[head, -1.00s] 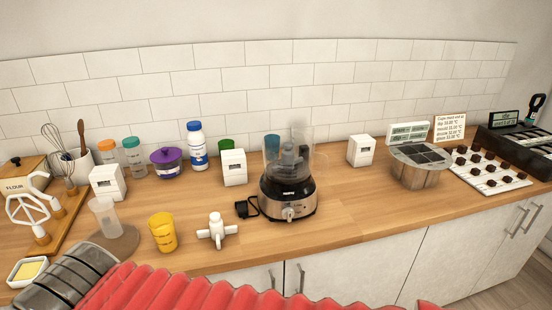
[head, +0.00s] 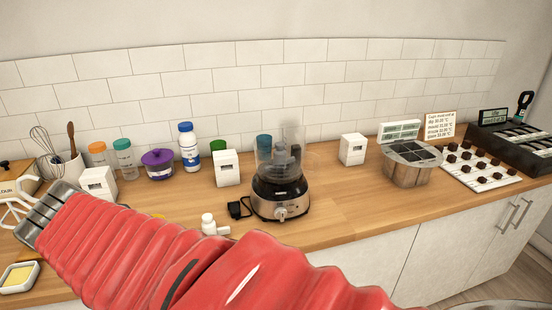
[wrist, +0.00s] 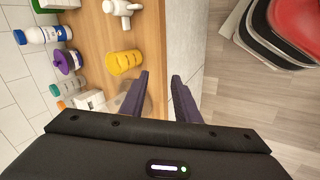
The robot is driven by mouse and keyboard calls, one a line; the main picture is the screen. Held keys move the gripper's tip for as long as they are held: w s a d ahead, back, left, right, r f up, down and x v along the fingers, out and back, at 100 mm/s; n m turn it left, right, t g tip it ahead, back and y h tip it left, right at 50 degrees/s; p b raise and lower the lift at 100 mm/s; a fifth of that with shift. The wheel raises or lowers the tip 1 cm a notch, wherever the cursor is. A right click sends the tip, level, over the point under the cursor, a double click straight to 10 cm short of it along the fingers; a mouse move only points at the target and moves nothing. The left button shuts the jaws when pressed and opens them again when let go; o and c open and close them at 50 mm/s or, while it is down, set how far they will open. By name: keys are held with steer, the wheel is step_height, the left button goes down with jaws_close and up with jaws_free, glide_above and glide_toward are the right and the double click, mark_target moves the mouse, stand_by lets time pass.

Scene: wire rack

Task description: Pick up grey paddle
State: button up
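A pale grey-white, open-framed paddle (head: 14,203) shows at the left edge of the head view. It is partly cut off by the frame and partly hidden by my arm. It is the only thing I see that could be the grey paddle, and I do not make it out in the wrist view. My gripper (wrist: 161,75) is open in the wrist view, its two dark purple fingers apart with nothing between them. It is over the counter's front edge. In the head view my red-sleeved arm reaches to the left, and the fingers are not visible.
A yellow cup (wrist: 124,62) and a white fitting (wrist: 122,8) stand near the gripper. A food processor (head: 281,195) stands mid-counter. A butter dish (head: 18,277) is at the front left. Bottles and a purple-lidded bowl (head: 159,164) line the wall.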

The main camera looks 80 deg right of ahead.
steer(key=s+d+r+n+g+h, duration=0.2)
steer(key=s+d+r+n+g, duration=0.1)
steer(key=d, duration=0.8)
steer(key=s+d+r+n+g+h, duration=0.2)
steer(key=s+d+n+g+h, duration=0.1)
steer(key=d, duration=0.9)
steer(key=s+d+r+n+g+h, duration=0.2)
steer(key=s+d+r+n+g, duration=0.1)
steer(key=d, duration=0.8)
steer(key=shift+s+d+r, duration=0.3)
steer(key=shift+s, duration=0.5)
glide_toward(278, 145)
steer(key=shift+x, duration=1.95)
steer(key=shift+d+f, duration=0.1)
steer(key=shift+f, duration=0.05)
steer(key=shift+x, duration=2.5)
steer(key=shift+s, duration=0.1)
steer(key=shift+c, duration=0.5)
